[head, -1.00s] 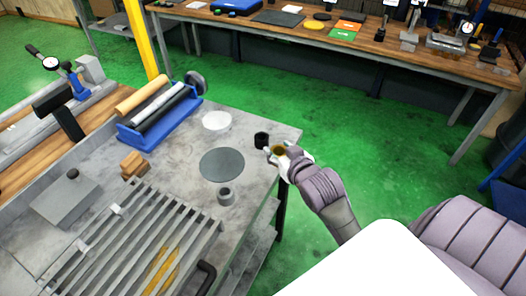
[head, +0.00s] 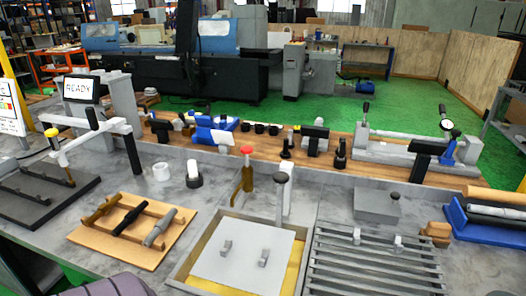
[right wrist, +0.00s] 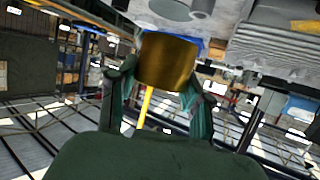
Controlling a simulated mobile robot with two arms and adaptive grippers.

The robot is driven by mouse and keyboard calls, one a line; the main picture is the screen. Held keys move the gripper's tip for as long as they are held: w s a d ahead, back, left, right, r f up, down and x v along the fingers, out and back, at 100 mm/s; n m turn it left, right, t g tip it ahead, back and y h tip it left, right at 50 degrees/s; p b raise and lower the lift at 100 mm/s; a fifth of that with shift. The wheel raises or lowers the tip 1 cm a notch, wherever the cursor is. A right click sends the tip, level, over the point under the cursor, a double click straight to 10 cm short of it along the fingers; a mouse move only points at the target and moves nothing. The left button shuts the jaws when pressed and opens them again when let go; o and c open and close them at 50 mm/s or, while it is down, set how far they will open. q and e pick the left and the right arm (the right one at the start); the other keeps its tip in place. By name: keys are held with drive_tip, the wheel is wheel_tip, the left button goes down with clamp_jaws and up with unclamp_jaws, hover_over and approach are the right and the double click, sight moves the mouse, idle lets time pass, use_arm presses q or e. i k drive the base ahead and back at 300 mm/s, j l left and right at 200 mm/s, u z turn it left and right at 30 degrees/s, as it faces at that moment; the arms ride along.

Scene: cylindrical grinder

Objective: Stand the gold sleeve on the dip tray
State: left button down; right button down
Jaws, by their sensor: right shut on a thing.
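The gold sleeve (right wrist: 168,62), a short shiny cylinder, is between the fingers of my right gripper (right wrist: 163,80) in the right wrist view. The gripper is shut on it and holds it up off any surface. In the head view neither the sleeve nor my right gripper shows. A shallow framed tray (head: 187,268), which looks like the dip tray, is at the bottom middle of the head view. It has a yellow inside, mostly covered by a pale plate (head: 225,262) with two small grey blocks on it. My left gripper is not in view.
A slatted grey rack (head: 365,265) is right of the tray. A wooden board (head: 100,235) with several rods is left of it. A red-topped brass post (head: 246,180) and a dark-knobbed post (head: 282,200) rise behind the tray. A blue roller stand (head: 470,228) is far right.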

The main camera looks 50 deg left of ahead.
sight(244, 255)
drive_tip(key=u, duration=2.15)
